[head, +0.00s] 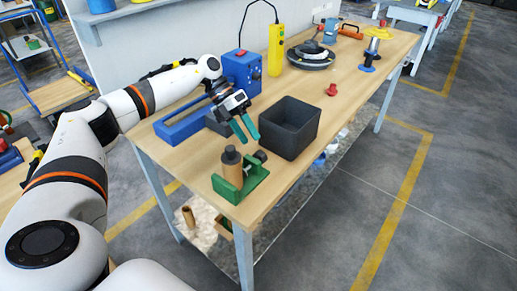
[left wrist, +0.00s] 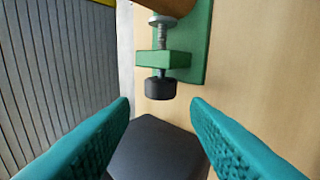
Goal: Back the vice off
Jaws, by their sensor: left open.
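The green vice (head: 233,191) stands at the near corner of the wooden bench. A brown cylinder (head: 232,171) with a dark top stands upright in it. In the left wrist view the vice's green bracket (left wrist: 163,59) carries a metal screw (left wrist: 162,37). A round pad on the screw lies at the brown cylinder (left wrist: 176,5); I cannot tell if they touch. The black knob (left wrist: 160,88) on the screw's outer end sits just ahead of my fingertips, between them in that view. My left gripper (head: 249,140), with teal fingers, is open and empty. My right gripper is not in view.
A black bin (head: 290,128) stands right of my left gripper, close to the vice. A blue tray (head: 184,126) and blue box (head: 242,72) lie behind. A red knob-like piece (head: 331,89) is farther along. The bench edge is close to the vice.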

